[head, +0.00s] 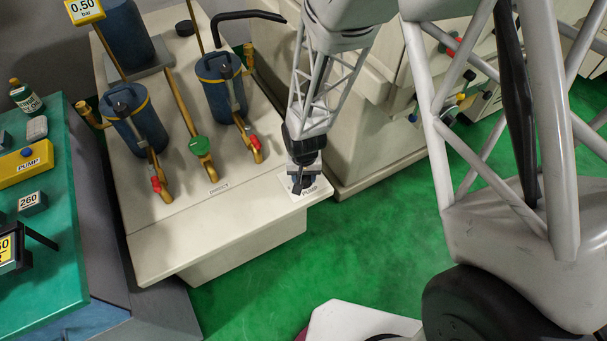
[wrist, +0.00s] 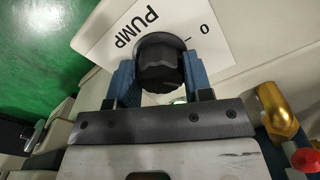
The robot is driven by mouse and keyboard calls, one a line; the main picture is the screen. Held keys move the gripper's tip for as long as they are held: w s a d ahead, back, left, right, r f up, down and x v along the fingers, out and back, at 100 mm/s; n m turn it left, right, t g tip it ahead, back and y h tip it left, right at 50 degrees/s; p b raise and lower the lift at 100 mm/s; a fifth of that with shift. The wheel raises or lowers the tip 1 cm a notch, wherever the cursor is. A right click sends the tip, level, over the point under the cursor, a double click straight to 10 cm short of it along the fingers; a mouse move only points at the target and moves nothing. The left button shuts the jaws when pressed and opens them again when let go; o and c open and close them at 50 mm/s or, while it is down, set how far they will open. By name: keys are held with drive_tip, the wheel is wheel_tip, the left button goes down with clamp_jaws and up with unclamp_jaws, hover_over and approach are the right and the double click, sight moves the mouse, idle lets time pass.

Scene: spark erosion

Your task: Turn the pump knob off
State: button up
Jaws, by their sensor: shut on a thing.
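The pump knob is a black faceted knob (wrist: 160,68) in front of a white plate (wrist: 190,25) marked "PUMP" and "0" in the wrist view. My gripper (wrist: 162,75) has its two blue fingers on either side of the knob and is shut on it. In the head view my gripper (head: 303,178) reaches down to the right front corner of the beige bench, and it largely hides the knob. The knob's pointer mark cannot be made out.
The beige bench (head: 215,230) carries two blue canisters (head: 140,125) (head: 222,85), brass pipes, red valves and a green valve (head: 200,146). A brass fitting (wrist: 280,110) with a red knob (wrist: 306,160) is close right of my gripper in the wrist view. Green floor (head: 360,240) is open in front.

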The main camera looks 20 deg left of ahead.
drive_tip(key=n, duration=0.5)
drive_tip(key=shift+d+n, duration=0.1)
drive_tip(key=shift+n, duration=0.2)
drive_tip(key=n, duration=0.5)
drive_tip(key=shift+n, duration=0.3)
drive_tip(key=o, duration=0.9)
drive_tip(key=shift+r, duration=0.1)
drive_tip(key=shift+r, duration=3.8)
drive_tip(key=shift+r, duration=0.1)
